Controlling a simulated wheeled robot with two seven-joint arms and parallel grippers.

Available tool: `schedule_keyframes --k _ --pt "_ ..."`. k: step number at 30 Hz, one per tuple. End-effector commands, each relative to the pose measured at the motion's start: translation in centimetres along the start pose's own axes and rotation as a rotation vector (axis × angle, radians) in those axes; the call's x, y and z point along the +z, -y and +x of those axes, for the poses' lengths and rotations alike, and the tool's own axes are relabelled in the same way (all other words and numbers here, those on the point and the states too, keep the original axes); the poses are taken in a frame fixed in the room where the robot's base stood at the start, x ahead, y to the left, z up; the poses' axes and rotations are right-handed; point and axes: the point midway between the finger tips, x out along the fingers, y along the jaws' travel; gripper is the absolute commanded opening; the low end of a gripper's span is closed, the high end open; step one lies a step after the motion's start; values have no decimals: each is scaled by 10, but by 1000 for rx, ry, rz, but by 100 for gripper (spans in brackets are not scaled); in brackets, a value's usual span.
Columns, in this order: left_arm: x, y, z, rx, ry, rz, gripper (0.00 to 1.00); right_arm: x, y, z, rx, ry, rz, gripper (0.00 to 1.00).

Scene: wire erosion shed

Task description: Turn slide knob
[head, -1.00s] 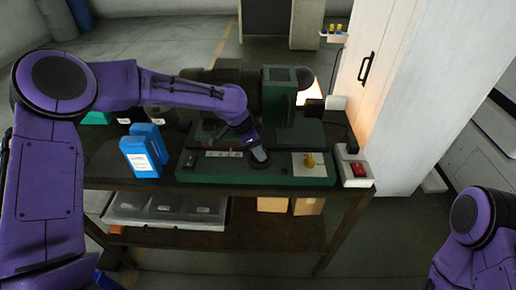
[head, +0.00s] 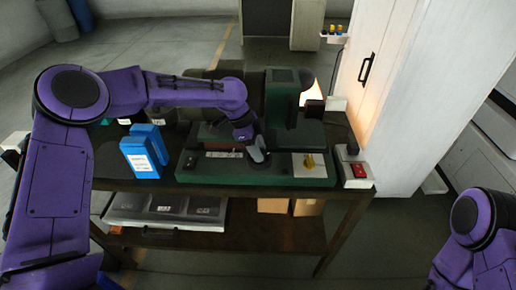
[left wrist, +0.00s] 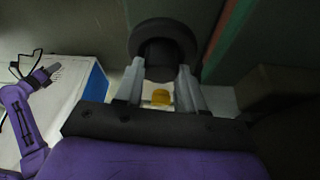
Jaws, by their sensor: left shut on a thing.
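The machine (head: 283,101) is green and stands on the dark bench. A dark round knob (head: 259,158) sits at the front of its green base (head: 225,179). My left gripper (head: 255,152) reaches down to this knob from behind and is shut on it. In the left wrist view the knob (left wrist: 160,42) is a dark disc with a hub, and the two grey fingers of my left gripper (left wrist: 160,82) stand at either side of the hub. The fingers hide part of it. My right gripper is outside the views; only part of my right arm shows.
A red switch box (head: 356,171) is at the bench's right end. Blue boxes (head: 139,160) stand left. A white cabinet (head: 411,90) stands right.

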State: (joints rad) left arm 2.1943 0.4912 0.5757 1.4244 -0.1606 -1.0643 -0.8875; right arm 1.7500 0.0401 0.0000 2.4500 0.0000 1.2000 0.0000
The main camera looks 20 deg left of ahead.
Motion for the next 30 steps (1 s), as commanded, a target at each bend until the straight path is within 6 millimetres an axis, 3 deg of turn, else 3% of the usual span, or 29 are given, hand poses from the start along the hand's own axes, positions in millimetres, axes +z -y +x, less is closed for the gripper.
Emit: schedule_keyframes --k 7,8,9,10,30 --pt "0 1 -1 -2 2 0 8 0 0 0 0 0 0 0" --pt "0 1 -1 -2 2 0 45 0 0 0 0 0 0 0" --pt "0 1 -1 -2 1 0 58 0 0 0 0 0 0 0" --pt "0 1 -1 -2 1 0 64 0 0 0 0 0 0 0" --pt "0 1 -1 -9 -1 -12 64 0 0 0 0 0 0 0"
